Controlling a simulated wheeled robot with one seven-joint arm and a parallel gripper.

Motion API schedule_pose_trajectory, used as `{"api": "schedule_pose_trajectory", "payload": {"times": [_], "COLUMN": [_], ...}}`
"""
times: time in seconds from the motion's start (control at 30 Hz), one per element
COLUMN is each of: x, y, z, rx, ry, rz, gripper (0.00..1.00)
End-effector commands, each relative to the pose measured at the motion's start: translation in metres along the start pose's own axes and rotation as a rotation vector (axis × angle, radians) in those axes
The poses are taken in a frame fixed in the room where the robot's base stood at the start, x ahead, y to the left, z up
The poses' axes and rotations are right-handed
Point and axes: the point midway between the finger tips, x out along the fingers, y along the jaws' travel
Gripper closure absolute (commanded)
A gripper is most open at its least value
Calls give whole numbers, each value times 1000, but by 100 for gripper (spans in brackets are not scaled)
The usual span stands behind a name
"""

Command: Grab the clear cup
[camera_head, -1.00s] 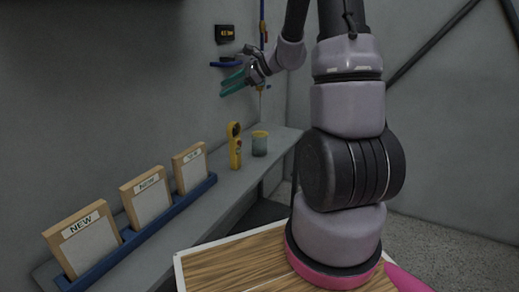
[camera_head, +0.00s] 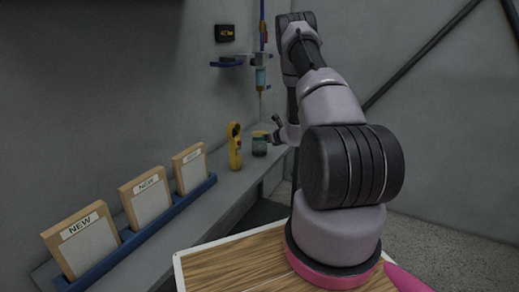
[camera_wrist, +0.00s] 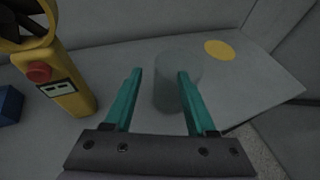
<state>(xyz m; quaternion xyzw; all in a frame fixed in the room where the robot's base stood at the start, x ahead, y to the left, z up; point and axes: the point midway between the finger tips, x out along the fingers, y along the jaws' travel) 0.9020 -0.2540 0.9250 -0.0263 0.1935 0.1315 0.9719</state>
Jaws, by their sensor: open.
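The clear cup (camera_wrist: 172,88) is a translucent grey-green cylinder standing upright on the grey shelf. In the wrist view it sits between and just past the teal fingers, closer to the right finger, which overlaps its right side. In the head view the cup (camera_head: 259,147) stands right of a yellow meter. My gripper (camera_wrist: 159,72) is open with nothing held; a gap shows between the left finger and the cup. In the head view my gripper (camera_head: 274,134) is at the cup's upper right, and its fingers partly hide the cup's top. Contact cannot be told.
A yellow meter (camera_wrist: 62,82) with a red button stands close left of my gripper. A flat yellow disc (camera_wrist: 219,50) lies behind the cup. Framed "NEW" cards (camera_head: 146,198) stand in a blue rack (camera_head: 140,232) along the shelf. The wall (camera_wrist: 130,18) is behind.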

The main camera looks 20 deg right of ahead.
Motion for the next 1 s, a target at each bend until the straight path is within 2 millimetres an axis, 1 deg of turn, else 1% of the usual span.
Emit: {"api": "schedule_pose_trajectory", "payload": {"times": [0.03, 0.17, 0.4, 0.5, 0.6, 0.77, 0.8, 0.87, 0.9, 0.93, 0.97, 1.0], "x": [5, 13, 49, 59, 63, 63, 63, 63, 63, 63, 62, 62], "y": [0, 0, 1, 0, 1, 1, 0, 0, 0, 0, 0, 0], "z": [0, 0, 0, 0, 0, 1, 1, 1, 1, 1, 1, 1], "rx": [-1, 0, -2, 0, 0, 0, 0, 0, 0, 0, 0, 0], "ry": [-1, 0, -1, -1, 0, 0, 0, 0, 0, 0, 0, 0], "rz": [0, 0, 2, 2, 1, 1, 1, 1, 1, 1, 1, 1], "gripper": [44, 44, 44, 44, 44, 44, 47, 70, 86, 97, 100, 100]}}
